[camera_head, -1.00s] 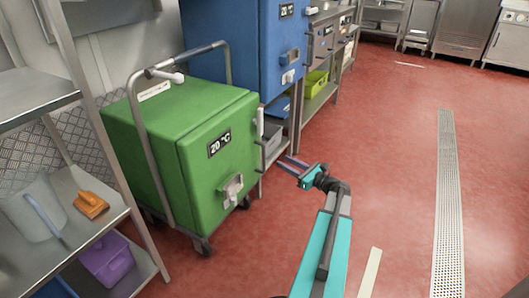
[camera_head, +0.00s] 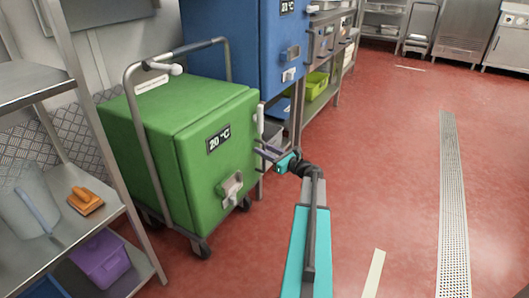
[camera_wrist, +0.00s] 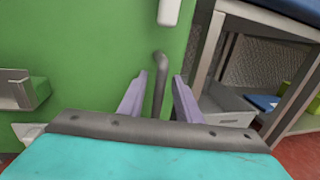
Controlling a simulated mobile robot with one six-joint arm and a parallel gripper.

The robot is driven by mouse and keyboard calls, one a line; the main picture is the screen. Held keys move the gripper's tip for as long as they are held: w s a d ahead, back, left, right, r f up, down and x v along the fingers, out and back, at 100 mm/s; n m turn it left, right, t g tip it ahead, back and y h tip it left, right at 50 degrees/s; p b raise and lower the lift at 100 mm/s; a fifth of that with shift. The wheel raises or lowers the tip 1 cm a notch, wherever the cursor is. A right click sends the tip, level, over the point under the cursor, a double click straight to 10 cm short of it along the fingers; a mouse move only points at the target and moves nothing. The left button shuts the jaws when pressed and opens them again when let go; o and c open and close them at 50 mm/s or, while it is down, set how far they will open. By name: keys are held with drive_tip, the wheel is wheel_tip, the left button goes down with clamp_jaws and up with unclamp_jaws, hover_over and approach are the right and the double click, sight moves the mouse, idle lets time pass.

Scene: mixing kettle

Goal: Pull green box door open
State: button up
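The green box (camera_head: 178,150) stands on a wheeled cart, its door (camera_head: 205,185) closed, with a "20 °C" display and a grey latch (camera_head: 230,187). A white handle (camera_head: 260,120) is at the door's right edge. My gripper (camera_head: 260,147) is just below that handle, at the door's right side. In the wrist view, my gripper (camera_wrist: 160,75) is open, with one purple finger on each side of a thin grey upright rod (camera_wrist: 158,92). The white handle (camera_wrist: 168,12) is above it, and the green door (camera_wrist: 90,50) fills the left. I cannot tell whether a finger touches the rod.
A blue cabinet (camera_head: 235,40) stands behind the green box. A metal shelf (camera_head: 45,86) with a jug, an orange tool and a purple bin is at the left. A grey bin (camera_wrist: 220,105) sits right of the gripper.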

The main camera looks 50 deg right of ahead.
drive_tip(key=shift+w, duration=0.25)
clamp_jaws()
drive_tip(key=shift+d, duration=0.25)
drive_tip(key=shift+s+a, duration=0.1)
drive_tip(key=shift+a, duration=0.3)
